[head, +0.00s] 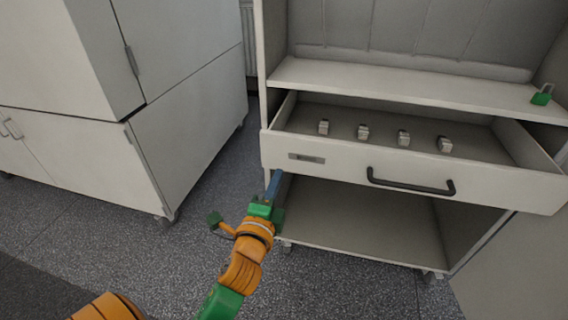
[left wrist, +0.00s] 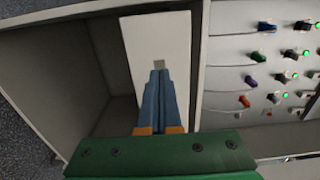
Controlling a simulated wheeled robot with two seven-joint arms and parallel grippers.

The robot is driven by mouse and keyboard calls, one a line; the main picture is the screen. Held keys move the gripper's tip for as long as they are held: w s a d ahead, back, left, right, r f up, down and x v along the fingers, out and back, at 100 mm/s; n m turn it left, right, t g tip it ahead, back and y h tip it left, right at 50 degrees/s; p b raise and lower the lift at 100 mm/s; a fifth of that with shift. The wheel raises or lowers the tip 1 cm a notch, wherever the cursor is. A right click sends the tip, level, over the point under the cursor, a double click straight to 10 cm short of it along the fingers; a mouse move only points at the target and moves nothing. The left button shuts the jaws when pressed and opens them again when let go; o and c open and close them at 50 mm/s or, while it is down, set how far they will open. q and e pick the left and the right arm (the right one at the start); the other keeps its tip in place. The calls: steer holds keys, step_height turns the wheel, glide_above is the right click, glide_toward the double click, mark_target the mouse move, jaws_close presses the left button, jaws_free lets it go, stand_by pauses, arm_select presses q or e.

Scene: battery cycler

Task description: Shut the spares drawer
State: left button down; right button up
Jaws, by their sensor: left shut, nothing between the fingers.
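The spares drawer (head: 340,166) is pulled out of the white cabinet, and its inside shows. Several small metal blocks (head: 363,132) stand in a row inside it. Its front carries a dark bar handle (head: 410,184) and a small label plate (head: 306,158). My left gripper (head: 276,174) is shut and empty, its blue fingers at the lower left of the drawer front. In the left wrist view the closed fingers (left wrist: 159,68) point at the white drawer front (left wrist: 155,38); I cannot tell whether they touch it. My right gripper is not in view.
A shelf (head: 400,82) with a green padlock (head: 541,98) lies above the drawer, and an open bay (head: 350,222) below. Another white cabinet (head: 190,120) stands left, with free floor between. The left wrist view shows a panel with coloured clips (left wrist: 251,82) and green lights.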

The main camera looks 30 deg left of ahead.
mark_target(287, 155)
arm_select(q)
steer(key=x, duration=0.5)
steer(key=shift+w+a, duration=0.1)
steer(key=shift+w, duration=0.55)
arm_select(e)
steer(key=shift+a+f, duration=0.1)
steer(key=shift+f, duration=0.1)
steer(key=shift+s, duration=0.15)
